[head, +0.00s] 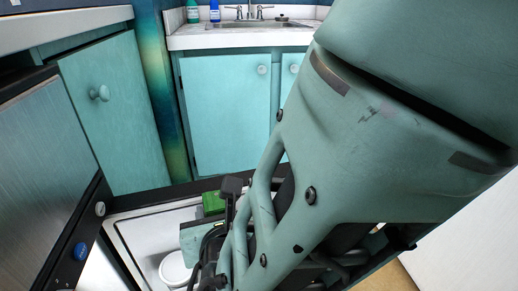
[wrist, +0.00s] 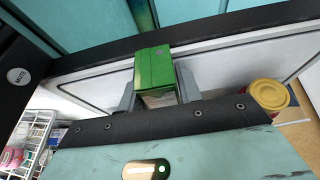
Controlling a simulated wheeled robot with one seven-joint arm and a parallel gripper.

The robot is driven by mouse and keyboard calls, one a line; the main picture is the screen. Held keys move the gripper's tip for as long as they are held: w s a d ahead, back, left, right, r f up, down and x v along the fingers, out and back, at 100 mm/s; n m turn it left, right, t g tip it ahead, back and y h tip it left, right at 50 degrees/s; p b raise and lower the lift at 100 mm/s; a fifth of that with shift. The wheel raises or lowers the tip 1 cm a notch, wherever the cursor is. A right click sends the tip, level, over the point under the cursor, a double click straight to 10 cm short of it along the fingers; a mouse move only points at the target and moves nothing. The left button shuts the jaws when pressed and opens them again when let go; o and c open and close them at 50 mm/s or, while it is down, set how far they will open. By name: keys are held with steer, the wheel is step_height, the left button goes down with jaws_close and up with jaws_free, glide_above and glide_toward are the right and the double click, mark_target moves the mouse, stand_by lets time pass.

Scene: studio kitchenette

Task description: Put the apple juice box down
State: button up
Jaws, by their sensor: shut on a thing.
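The apple juice box is a green carton (wrist: 153,67) in the wrist view, held between the two grey fingers of my gripper (wrist: 157,94). My gripper is shut on it. In the head view a small part of the green box (head: 213,203) shows beside my gripper, low in the middle. My arm hides most of the gripper there. The box is over or close to a white rimmed panel (head: 135,237); I cannot tell whether it touches it.
A white round container (head: 176,268) is at the panel's lower part. A yellow-lidded can (wrist: 268,95) is right of my gripper. A white wire rack (wrist: 32,135) is at lower left. Teal cabinets (head: 225,110) and a sink counter (head: 235,36) stand behind.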

step_height(320, 180, down, 10)
steer(key=b, duration=0.4)
steer(key=shift+r+b, duration=0.15)
steer(key=shift+b, duration=0.15)
steer(key=shift+f, duration=0.2)
steer(key=o, duration=1.1)
steer(key=shift+r, duration=0.1)
